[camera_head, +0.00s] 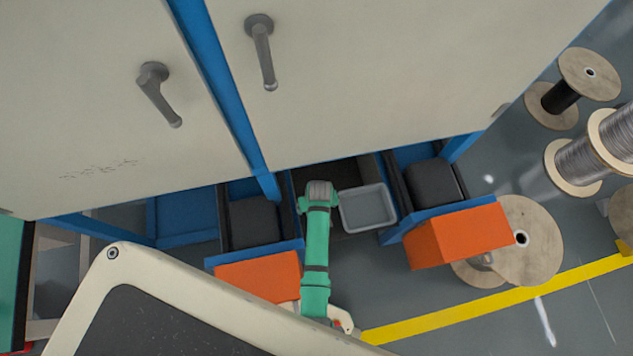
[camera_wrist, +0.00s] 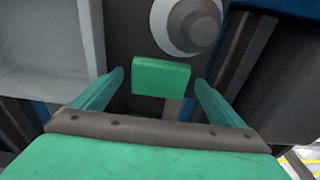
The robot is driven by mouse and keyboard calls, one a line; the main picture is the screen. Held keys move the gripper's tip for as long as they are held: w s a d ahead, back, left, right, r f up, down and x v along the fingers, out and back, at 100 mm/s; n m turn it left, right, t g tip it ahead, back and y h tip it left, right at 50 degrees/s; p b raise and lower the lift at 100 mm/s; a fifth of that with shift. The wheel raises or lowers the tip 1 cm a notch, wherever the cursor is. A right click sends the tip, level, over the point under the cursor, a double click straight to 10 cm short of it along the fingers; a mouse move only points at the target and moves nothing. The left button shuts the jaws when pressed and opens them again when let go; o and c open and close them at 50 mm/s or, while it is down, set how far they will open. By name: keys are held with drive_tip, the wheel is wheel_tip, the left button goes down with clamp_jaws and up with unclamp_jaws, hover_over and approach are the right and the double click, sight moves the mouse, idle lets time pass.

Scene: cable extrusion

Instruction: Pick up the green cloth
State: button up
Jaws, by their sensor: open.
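In the wrist view, a small green rectangular piece (camera_wrist: 161,77), which looks like the folded green cloth, shows between and slightly beyond the fingers. My gripper (camera_wrist: 160,79) is open, with one green finger on either side of the piece and visible gaps at both sides. I cannot tell how far below the fingertips the piece lies. In the head view, my green arm reaches under the cabinet edge beside a grey bin. The gripper's fingers and the cloth are hidden there.
The grey bin (camera_head: 367,208) stands right of my arm; its pale wall (camera_wrist: 92,35) is close to the left finger. A round grey part (camera_wrist: 185,24) sits just beyond the green piece. Orange boxes (camera_head: 459,236) (camera_head: 258,276) flank the arm. The cabinet (camera_head: 360,70) overhangs.

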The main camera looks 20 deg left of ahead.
drive_tip(key=c, duration=1.2)
drive_tip(key=shift+r, duration=0.15)
drive_tip(key=shift+c, duration=0.2)
